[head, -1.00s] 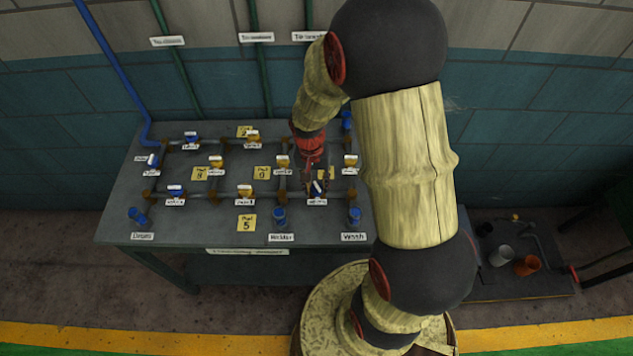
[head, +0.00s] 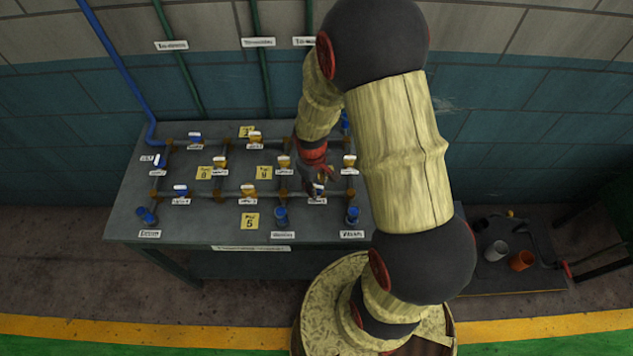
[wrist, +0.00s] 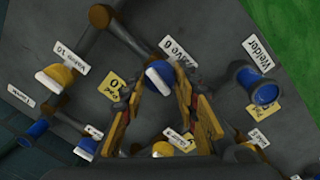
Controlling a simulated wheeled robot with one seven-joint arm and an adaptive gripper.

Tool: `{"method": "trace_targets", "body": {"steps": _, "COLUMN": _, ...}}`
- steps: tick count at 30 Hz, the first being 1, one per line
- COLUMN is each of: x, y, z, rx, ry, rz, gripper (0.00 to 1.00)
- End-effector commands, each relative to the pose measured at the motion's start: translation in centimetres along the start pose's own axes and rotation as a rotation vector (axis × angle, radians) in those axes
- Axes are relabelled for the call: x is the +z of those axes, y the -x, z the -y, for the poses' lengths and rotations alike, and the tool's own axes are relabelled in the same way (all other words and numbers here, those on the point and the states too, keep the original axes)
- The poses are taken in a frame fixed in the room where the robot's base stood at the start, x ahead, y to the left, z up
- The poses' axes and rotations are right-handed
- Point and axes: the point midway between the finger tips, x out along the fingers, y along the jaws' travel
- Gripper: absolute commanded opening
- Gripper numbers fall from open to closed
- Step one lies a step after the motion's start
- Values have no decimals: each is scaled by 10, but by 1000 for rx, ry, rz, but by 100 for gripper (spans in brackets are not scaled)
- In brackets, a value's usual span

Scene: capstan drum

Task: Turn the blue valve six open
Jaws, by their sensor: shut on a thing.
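The blue valve six, with a white-topped handle, sits on the pipe beside its "Valve 6" label (wrist: 178,53). In the wrist view the valve handle (wrist: 157,79) lies between the fingertips of my gripper (wrist: 162,88). The jaws are closed on it. In the head view my gripper (head: 317,180) reaches down over this valve (head: 319,190), on the lower pipe row at the right of the bench. The fingers partly hide the valve there, so the handle's exact angle is hard to tell.
The grey bench (head: 200,232) carries other blue and yellow valves close by, including a yellow one (wrist: 54,78). A blue outlet marked Welder (wrist: 262,86) stands near the right finger.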

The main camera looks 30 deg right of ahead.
Motion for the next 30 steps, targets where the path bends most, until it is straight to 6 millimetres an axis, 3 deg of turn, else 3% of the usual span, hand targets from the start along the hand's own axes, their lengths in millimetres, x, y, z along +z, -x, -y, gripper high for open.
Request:
{"method": "trace_targets", "body": {"steps": 12, "x": 0, "y": 1, "z": 0, "rx": 1, "ry": 183, "rz": -16, "gripper": 5}}
{"method": "trace_targets", "body": {"steps": 29, "x": 0, "y": 0, "z": 0, "rx": 1, "ry": 209, "rz": -18, "gripper": 5}}
{"method": "trace_targets", "body": {"steps": 30, "x": 0, "y": 0, "z": 0, "rx": 1, "ry": 209, "rz": -18, "gripper": 32}}
